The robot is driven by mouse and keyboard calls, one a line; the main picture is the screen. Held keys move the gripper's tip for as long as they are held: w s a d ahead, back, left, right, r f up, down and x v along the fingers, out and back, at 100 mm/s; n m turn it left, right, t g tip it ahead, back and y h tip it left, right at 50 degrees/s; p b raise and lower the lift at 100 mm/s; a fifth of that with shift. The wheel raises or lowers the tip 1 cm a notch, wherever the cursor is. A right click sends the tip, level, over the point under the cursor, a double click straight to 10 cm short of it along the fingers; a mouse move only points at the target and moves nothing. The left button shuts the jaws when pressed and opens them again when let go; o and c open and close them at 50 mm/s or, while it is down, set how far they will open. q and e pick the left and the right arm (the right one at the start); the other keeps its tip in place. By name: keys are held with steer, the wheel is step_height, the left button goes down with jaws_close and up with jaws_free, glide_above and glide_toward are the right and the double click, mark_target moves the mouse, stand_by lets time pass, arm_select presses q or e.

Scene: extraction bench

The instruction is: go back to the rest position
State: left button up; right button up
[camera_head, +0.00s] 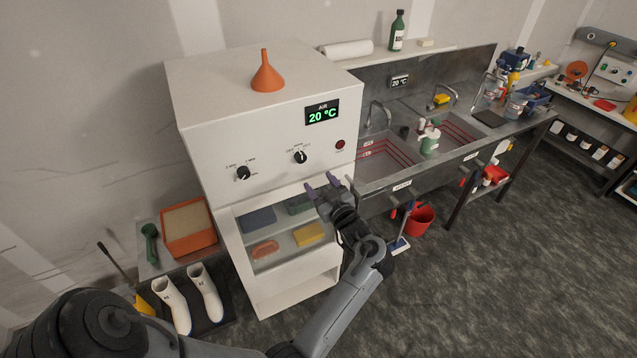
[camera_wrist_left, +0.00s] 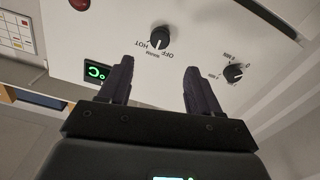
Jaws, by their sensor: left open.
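My left gripper (camera_head: 322,186) is open and empty. It is in front of the white cabinet (camera_head: 215,95), at the upper right of its open lower compartment and below the control panel. In the left wrist view the two dark fingers (camera_wrist_left: 152,85) are apart, with the panel behind them. The panel has a black knob (camera_head: 300,157), which also shows in the left wrist view (camera_wrist_left: 160,37), a second knob (camera_head: 243,173), and a green "20 °C" display (camera_head: 322,112). I cannot tell whether the fingers touch the cabinet. My right gripper is not in view.
An orange funnel (camera_head: 267,76) stands on the cabinet. Colored items, including a yellow one (camera_head: 308,234), lie in its compartment. A steel sink bench (camera_head: 400,182) is to the right, with a red bucket (camera_head: 419,219) under it. White boots (camera_head: 206,293) stand at left. The floor at right is clear.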

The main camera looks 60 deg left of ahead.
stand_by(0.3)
arm_select(q)
steer(key=s+a+f+m+t+p, duration=0.1)
steer(key=s+f+m+t+p, duration=0.15)
steer(key=s, duration=0.25)
steer(key=s+a+f+m+t+p, duration=0.1)
steer(key=s+m+p, duration=0.2)
steer(key=s, duration=0.2)
steer(key=s+d+f+m+t+h+p, duration=0.15)
steer(key=d+m+t+h+p, duration=0.3)
steer(key=d+m+h, duration=1.3)
steer(key=s+d+r+n+g, duration=0.1)
steer(key=s+d+n+g, duration=0.1)
steer(key=s+d+g, duration=0.4)
steer(key=s+d, duration=0.5)
steer(key=d, duration=0.4)
steer(key=shift+s+r+h, duration=0.3)
steer(key=shift+r+h, duration=0.05)
